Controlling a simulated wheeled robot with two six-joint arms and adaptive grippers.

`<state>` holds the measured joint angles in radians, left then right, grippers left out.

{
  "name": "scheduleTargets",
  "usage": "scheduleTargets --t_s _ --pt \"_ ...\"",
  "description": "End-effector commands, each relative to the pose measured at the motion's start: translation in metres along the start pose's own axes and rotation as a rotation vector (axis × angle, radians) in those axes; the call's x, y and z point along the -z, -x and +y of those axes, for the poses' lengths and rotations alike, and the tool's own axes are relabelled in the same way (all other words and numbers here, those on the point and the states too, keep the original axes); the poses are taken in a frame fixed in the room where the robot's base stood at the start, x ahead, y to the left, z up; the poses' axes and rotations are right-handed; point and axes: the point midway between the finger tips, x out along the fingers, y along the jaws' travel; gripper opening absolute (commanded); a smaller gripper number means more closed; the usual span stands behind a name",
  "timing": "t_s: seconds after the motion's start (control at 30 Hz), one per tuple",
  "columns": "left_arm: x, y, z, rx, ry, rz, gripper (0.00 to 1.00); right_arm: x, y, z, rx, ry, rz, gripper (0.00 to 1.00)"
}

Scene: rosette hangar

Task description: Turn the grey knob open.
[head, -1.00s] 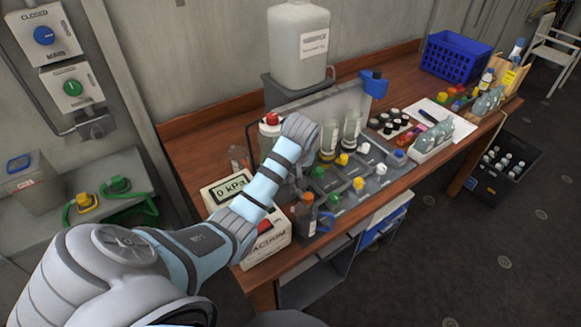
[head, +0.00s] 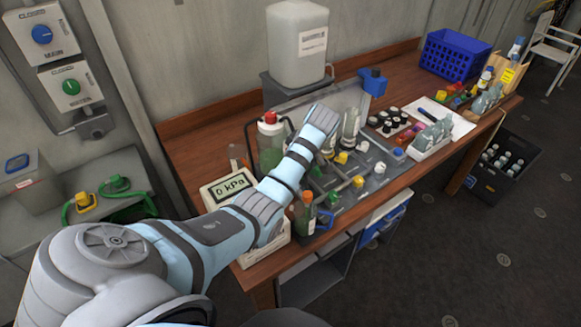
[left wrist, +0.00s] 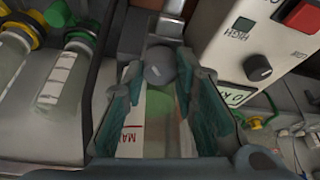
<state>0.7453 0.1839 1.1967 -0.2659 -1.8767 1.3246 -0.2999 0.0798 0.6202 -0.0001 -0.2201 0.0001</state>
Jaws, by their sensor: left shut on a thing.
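The round grey knob (left wrist: 160,65) shows between the fingertips of my left gripper (left wrist: 162,80) in the left wrist view. The gripper is shut on it, with one teal finger on each side; the exact contact is hard to make out. Below the knob, between the fingers, is a clear surface with a red MAX mark and greenish liquid. In the head view my left arm reaches over the bench, and its forearm hides the gripper and the knob. My right gripper is in neither view.
The white pump box (head: 222,187) reads 0 kPa; its dark dial (left wrist: 257,68) is close to the gripper. A red-capped bottle (head: 270,150) stands left of my wrist. Coloured taps and flasks crowd the tray (head: 371,189). A large white jug (head: 298,45) stands behind.

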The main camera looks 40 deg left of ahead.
Motion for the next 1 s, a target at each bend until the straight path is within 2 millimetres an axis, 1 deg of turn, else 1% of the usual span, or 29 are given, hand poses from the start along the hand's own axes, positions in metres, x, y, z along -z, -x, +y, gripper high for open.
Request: scheduleTargets --t_s 0.27,0.47,0.57,0.7,0.9,1.0 --pt "0.0 -0.001 0.002 0.101 0.239 0.0 0.0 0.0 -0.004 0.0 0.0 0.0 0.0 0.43" --pt "0.0 -0.003 0.003 0.172 0.416 0.0 0.0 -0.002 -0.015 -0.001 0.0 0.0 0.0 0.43" --pt "0.0 -0.004 0.004 0.207 0.503 0.0 0.0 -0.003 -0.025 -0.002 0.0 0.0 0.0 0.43" --pt "0.0 -0.006 0.004 0.253 0.615 0.001 0.0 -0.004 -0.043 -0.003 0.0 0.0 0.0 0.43" --pt "0.0 -0.007 0.004 0.306 0.743 0.0 0.0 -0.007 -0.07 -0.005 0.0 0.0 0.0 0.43" --pt "0.0 -0.006 0.004 0.326 0.79 0.0 0.0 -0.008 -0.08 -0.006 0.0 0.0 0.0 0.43"
